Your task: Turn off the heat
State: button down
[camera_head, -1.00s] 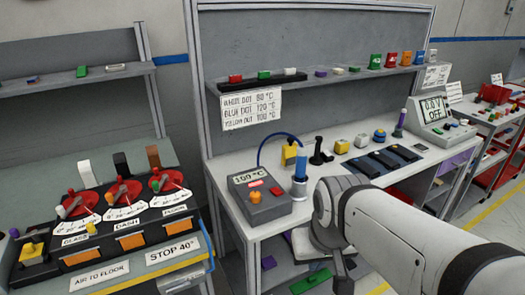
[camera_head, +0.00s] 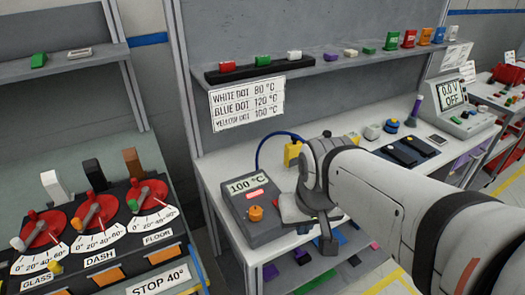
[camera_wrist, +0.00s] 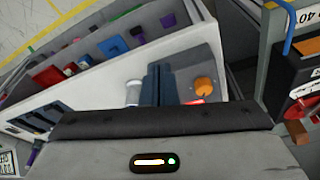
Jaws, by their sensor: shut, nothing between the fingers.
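The grey heating unit (camera_head: 268,222) stands on the left end of the white bench. Its display (camera_head: 248,184) reads 100 °C. A red part (camera_head: 256,194) sits below the display and an orange knob (camera_head: 256,213) on its front. The wrist view shows the orange knob (camera_wrist: 203,86) and, below it, part of the red piece (camera_wrist: 194,102). My arm hides the blue-handled tool and the unit's right part.
A temperature sign (camera_head: 247,104) hangs below the shelf. A yellow block (camera_head: 292,153) and blue cable stand behind the unit. Left is a panel with red dials (camera_head: 100,210) and levers. Black pads (camera_head: 408,152) lie on the bench to the right. A white cylinder (camera_wrist: 133,92) stands beside my fingers.

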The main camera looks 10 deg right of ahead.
jog(key=w+r+m+g+p, duration=0.2)
jog(key=w+r+m+p, duration=0.1)
jog(key=w+m, duration=0.4)
jog(key=w+a+r+m+g+p, duration=0.1)
jog(key=w+r+m+g+p, duration=0.1)
jog(key=w+m, duration=0.5)
jog(key=w+r+p, duration=0.1)
jog(key=w, duration=0.2)
jog(key=shift+w+a+r+g+h, duration=0.15)
jog(key=shift+a+r+g+h, duration=0.1)
jog(key=shift+r+g+h, duration=0.1)
jog(key=f, duration=0.4)
jog(key=s+f+p, duration=0.1)
jog(key=f, duration=0.4)
jog(key=s+d+f, duration=0.1)
jog(key=f, duration=0.3)
jog(key=shift+s+f+p, duration=0.25)
jog(key=shift+f+p, duration=0.1)
jog(key=shift+f, duration=0.05)
